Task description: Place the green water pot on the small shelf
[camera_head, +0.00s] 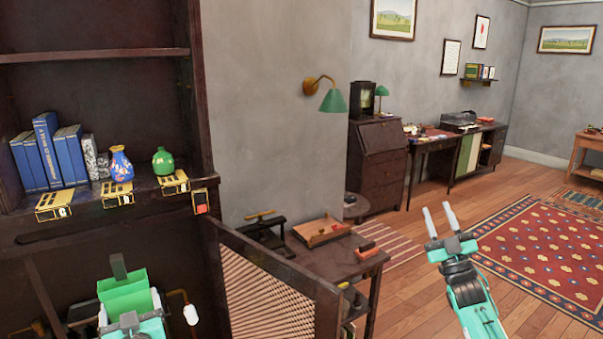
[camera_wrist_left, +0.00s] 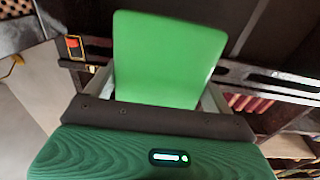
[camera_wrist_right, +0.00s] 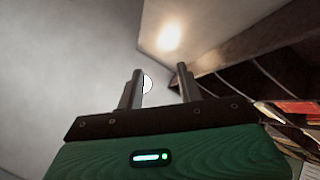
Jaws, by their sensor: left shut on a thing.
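My left gripper (camera_head: 130,310) is shut on a green pot (camera_head: 125,291), which has flat sides and a dark upright piece at its top. The pot is held low in front of the dark cabinet, below its shelf. In the left wrist view the pot (camera_wrist_left: 168,60) fills the space between the fingers; its underside and far side are hidden. A small wall shelf (camera_head: 478,82) with books hangs on the far wall at the right. My right gripper (camera_head: 440,221) is open and empty above the wooden floor; its spread fingers also show in the right wrist view (camera_wrist_right: 161,88).
The cabinet shelf (camera_head: 85,200) holds blue books (camera_head: 48,155), a blue patterned vase (camera_head: 120,165), a round green vase (camera_head: 163,162) and several yellow labels. An open slatted door (camera_head: 265,295) stands right of the pot. A low table (camera_head: 330,262) with a tray is beyond it.

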